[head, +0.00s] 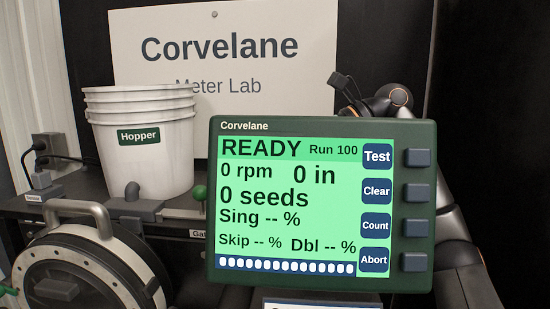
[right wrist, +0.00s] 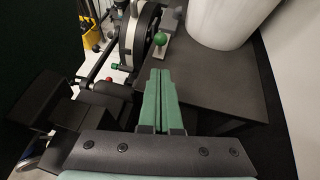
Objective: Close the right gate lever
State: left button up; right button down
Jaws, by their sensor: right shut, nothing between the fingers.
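A green ball knob (head: 199,192), likely on the right gate lever, stands just right of the hopper bucket in the head view. A "Gate" label (head: 198,234) below it is partly covered by the monitor. In the right wrist view a green ball (right wrist: 160,39) sits above a pale base beside the round meter (right wrist: 136,38). My right gripper (right wrist: 166,72) is shut and empty, its teal fingers pointing toward this ball and apart from it. In the head view the monitor hides my right gripper.
The monitor (head: 322,127) reads READY and blocks much of the bench in the head view. The white hopper bucket (head: 142,165) stands on the dark bench (right wrist: 215,90). The round meter (head: 85,262) is at lower left. A red knob (right wrist: 109,79) shows left of my fingers.

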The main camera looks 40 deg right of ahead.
pick_arm(q)
jog(key=shift+a+r+p, duration=0.15)
jog(key=shift+r+p, duration=0.2)
jog(key=shift+p, duration=0.1)
pick_arm(e)
jog(key=x, duration=0.7)
jog(key=r+x, duration=0.1)
jog(key=x, duration=0.3)
jog(key=shift+w+a+f, duration=0.1)
jog(key=shift+w+a, duration=0.15)
jog(key=shift+w, duration=0.05)
